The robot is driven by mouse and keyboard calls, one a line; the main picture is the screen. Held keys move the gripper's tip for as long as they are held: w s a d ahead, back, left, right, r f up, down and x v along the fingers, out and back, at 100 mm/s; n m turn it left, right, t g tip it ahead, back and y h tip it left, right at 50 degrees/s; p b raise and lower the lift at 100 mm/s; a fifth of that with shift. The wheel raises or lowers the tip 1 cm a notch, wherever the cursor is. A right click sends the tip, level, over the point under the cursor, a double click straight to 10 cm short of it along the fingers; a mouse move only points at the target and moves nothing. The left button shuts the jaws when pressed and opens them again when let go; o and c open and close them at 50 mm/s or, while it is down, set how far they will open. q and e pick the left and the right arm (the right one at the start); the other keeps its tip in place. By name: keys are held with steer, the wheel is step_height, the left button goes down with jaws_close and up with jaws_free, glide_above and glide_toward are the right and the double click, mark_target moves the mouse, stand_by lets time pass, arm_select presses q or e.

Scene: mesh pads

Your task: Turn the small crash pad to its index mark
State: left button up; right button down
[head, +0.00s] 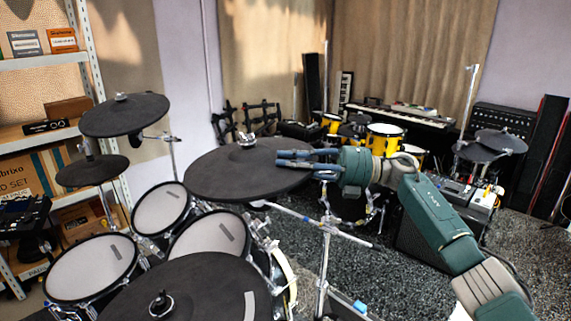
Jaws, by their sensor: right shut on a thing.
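A round dark crash pad (235,178) sits nearly level on a chrome stand in the middle of the head view, with a wing nut (246,140) at its centre. My right gripper (281,159) reaches in from the right and is shut on the pad's right rim, its fingers lying across the edge. I cannot make out an index mark on this pad; the fingers cover part of its right edge. My left gripper is not in view.
Another dark cymbal pad (125,116) and a smaller one (92,171) stand at left. A large dark pad (195,285) is in front, beside white mesh drum pads (92,268). A shelf (45,62) is at far left.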

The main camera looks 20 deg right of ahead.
steer(key=c, duration=1.6)
jaws_free()
steer(key=shift+d+r, duration=0.25)
steer(key=shift+r, duration=0.05)
steer(key=shift+o, duration=0.2)
steer(key=shift+d, duration=0.1)
steer(key=shift+f, duration=0.15)
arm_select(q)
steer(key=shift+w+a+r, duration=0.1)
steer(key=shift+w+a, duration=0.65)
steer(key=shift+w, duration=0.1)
arm_select(e)
steer(key=v, duration=1.2)
steer(key=shift+f, duration=0.1)
